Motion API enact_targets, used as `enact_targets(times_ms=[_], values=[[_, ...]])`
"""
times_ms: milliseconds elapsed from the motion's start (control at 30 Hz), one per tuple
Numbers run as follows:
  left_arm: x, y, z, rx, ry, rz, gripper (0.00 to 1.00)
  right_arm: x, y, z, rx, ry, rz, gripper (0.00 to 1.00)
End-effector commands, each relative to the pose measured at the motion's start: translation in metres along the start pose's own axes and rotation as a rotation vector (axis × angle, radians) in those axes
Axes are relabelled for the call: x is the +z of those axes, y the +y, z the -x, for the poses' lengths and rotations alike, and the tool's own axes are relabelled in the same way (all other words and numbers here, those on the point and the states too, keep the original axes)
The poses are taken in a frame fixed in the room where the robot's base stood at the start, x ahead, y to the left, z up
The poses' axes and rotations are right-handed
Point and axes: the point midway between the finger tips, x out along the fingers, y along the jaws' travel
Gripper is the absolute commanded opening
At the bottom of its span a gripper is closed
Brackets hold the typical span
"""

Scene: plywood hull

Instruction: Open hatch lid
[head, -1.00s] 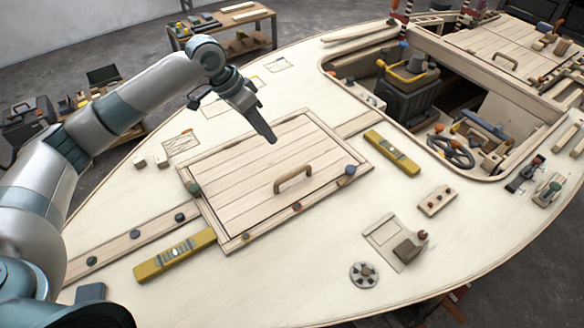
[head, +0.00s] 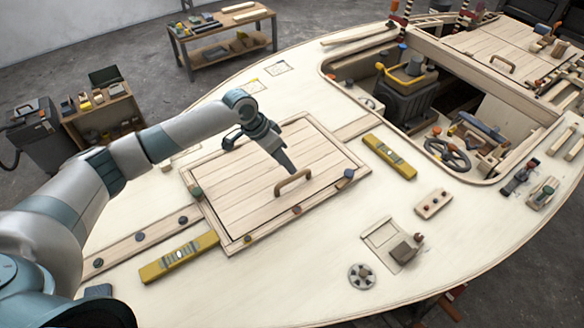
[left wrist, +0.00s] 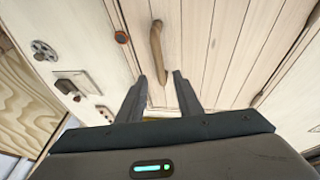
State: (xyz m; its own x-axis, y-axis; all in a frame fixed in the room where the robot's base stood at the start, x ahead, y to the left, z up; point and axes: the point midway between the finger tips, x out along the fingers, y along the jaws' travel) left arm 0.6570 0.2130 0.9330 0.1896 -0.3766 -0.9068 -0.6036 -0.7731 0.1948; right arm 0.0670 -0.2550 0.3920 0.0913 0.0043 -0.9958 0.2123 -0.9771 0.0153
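The hatch lid (head: 262,185) is a square of pale planks lying flat and closed in its frame on the deck. Its curved brown wooden handle (head: 294,184) stands near the lid's front right side. My left gripper (head: 291,171) is over the lid, its fingertips close to the handle's far end. In the left wrist view the two dark fingers (left wrist: 160,82) are apart, and the handle (left wrist: 156,52) shows ahead of and between them. I cannot tell that either finger touches it. My right gripper is in neither view.
Yellow spirit levels lie left (head: 179,257) and right (head: 389,157) of the hatch. Several dark knobs sit around the hatch frame. An open cockpit with a steering wheel (head: 447,153) is at the right. A round fitting (head: 362,276) and a small box lie on the front deck.

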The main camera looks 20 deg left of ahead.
Motion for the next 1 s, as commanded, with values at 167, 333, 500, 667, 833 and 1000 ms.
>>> enact_targets(times_ms=[167, 333, 500, 667, 833, 1000], values=[[-0.001, 0.001, -0.027, 0.001, -0.001, 0.001, 0.33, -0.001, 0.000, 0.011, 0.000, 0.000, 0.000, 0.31], [-0.001, 0.000, -0.045, 0.001, 0.000, 0.002, 0.33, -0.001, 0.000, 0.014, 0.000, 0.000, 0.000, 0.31], [0.000, 0.000, -0.053, 0.000, 0.001, 0.000, 0.33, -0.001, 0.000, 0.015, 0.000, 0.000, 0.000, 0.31], [0.000, 0.000, -0.054, 0.000, 0.001, 0.000, 0.33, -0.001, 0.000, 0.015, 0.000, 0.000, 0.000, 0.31], [0.000, 0.000, -0.054, 0.000, 0.001, 0.000, 0.21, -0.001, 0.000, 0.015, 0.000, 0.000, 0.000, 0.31], [-0.001, 0.000, -0.053, 0.000, 0.001, 0.000, 0.00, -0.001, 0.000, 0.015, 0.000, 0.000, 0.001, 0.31]])
